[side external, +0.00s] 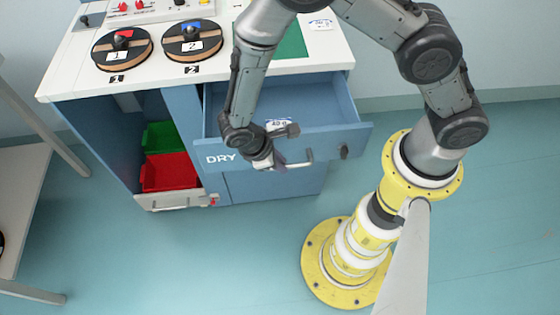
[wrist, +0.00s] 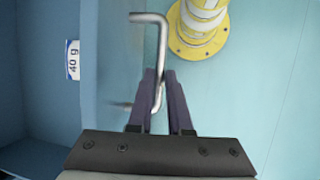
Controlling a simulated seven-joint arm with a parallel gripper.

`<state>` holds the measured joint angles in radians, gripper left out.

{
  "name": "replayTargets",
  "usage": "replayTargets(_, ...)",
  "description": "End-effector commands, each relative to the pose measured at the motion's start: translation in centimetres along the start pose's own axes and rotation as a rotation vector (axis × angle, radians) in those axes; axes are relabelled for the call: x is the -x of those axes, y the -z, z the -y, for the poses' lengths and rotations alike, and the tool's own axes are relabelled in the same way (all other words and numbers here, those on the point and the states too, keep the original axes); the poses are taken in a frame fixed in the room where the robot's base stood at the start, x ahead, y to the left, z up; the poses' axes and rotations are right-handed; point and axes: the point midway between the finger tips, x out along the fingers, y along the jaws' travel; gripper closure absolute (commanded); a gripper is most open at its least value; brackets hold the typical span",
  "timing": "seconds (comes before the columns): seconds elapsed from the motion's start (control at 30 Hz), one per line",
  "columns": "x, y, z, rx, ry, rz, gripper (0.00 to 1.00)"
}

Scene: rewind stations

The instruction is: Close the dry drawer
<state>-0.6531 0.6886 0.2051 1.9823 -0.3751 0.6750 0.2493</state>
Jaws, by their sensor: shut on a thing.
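The blue drawer marked DRY (side external: 225,157) stands pulled out from the blue cabinet under the white worktop. Its inside is partly visible and holds a small label reading 40 g, which also shows in the wrist view (wrist: 73,60). A metal bar handle (side external: 300,160) is on the drawer's front; in the wrist view the handle (wrist: 160,45) runs down between my fingers. My gripper (side external: 280,163) is at the drawer front and is shut on the handle. In the wrist view my gripper's (wrist: 160,95) two dark fingers sit on either side of the bar.
An open compartment left of the drawer holds a green bin (side external: 158,136) and a red bin (side external: 170,172). Two numbered round stations, 1 (side external: 118,56) and 2 (side external: 192,45), stand on the worktop (side external: 75,85). A white side table (side external: 22,190) is at far left. The floor before the drawer is clear.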

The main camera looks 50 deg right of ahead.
Motion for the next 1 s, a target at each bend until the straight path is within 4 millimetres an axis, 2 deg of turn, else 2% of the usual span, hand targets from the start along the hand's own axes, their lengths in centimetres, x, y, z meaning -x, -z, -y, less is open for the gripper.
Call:
replayTargets(0.17, 0.1, 0.1, -0.5, -0.002, -0.001, -0.002, 1.0)
replayTargets(0.37, -0.4, 0.3, -3.1, -0.006, 0.0, -0.004, 1.0)
replayTargets(0.8, -2.4, 1.0, -13.7, -0.008, -0.001, -0.002, 1.0)
replayTargets(1.0, -3.0, 1.3, -17.6, -0.005, -0.002, -0.002, 1.0)
